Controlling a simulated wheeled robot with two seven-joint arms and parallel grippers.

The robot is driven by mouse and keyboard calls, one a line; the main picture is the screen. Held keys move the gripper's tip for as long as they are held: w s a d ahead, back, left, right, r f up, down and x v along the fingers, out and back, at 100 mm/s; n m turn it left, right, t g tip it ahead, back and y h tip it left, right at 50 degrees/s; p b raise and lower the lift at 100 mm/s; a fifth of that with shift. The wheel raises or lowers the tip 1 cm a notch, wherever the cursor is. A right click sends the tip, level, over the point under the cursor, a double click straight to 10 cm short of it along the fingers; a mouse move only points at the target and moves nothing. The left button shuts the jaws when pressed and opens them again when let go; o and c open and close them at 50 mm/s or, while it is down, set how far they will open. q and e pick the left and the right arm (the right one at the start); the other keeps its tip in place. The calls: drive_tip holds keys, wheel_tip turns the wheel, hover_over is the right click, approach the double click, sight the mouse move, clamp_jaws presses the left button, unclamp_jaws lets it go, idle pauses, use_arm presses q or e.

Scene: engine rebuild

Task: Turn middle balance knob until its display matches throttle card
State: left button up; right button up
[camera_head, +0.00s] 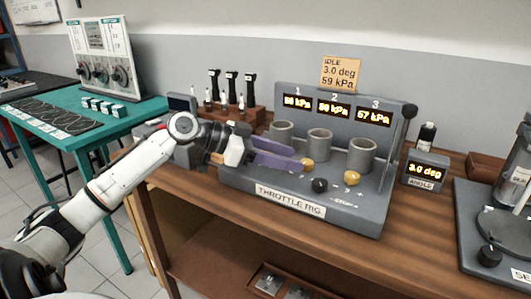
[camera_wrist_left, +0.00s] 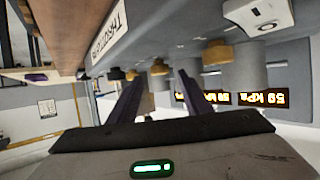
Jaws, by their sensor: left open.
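The grey throttle rig (camera_head: 300,205) stands on the wooden bench with three displays. The middle display (camera_head: 333,107) seems to read 56 or 59 kPa; its digits are too small to be sure. The throttle card (camera_head: 340,73) above reads IDLE, 3.0 deg, 59 kPa. The middle balance knob (camera_head: 307,164) is yellow, just beyond my left gripper's tips. My left gripper (camera_head: 292,158) is open, its purple fingers reaching rightward over the rig. In the left wrist view, which is upside down, the middle knob (camera_wrist_left: 159,67) shows between and beyond the fingertips (camera_wrist_left: 160,76). My right gripper is not in view.
Another yellow knob (camera_head: 351,178) and a black knob (camera_head: 319,185) sit close by. Grey cylinders, including one (camera_head: 362,155) at right, stand behind the knobs. An angle display (camera_head: 425,172) reading 3.0 deg is right of the rig. A tool rack (camera_head: 240,118) stands behind my arm.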

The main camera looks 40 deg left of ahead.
use_arm(q)
drive_tip(key=v, duration=0.7)
drive_tip(key=shift+s+a+r+b, duration=0.1)
drive_tip(key=shift+s+b, duration=0.05)
drive_tip(key=shift+b, duration=0.25)
